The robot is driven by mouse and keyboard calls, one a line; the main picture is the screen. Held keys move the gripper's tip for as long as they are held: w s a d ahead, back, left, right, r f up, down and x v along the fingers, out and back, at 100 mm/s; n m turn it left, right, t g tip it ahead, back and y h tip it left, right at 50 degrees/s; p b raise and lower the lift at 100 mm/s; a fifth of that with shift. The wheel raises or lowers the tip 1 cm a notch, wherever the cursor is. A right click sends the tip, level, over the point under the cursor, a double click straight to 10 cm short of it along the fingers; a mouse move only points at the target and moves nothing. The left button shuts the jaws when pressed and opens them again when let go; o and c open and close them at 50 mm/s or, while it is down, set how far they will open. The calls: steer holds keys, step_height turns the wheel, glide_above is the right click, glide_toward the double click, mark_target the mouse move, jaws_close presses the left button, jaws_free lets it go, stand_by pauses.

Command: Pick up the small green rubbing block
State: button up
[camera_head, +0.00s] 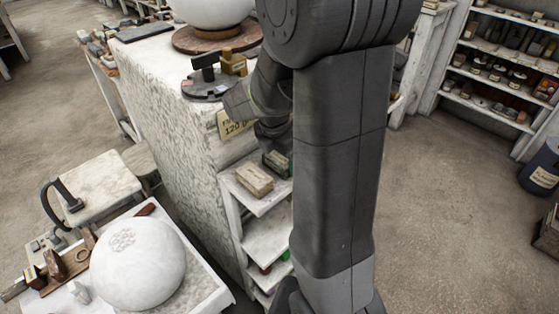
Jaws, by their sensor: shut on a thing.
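A small dark block with a greenish top (277,162) is at the top shelf of a white rack, just right of a tan block (254,180). My gripper (274,142) points down at the dark greenish block and is shut on it. My own arm link hides the right side of the gripper and part of the shelf. I cannot tell whether the block still touches the shelf. A brighter green thing (286,255) shows partly on a lower shelf.
The shelf rack (262,204) stands against a rough white plinth (170,95). A card reading "120" (232,126) is near my wrist. A large white sphere (138,263) rests on a low table at lower left. Open floor (440,220) lies to the right.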

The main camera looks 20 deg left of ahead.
mark_target(279, 157)
steer(key=shift+r, duration=0.1)
step_height(279, 157, up, 10)
stand_by(0.4)
steer(key=o, duration=0.5)
steer(key=c, duration=0.3)
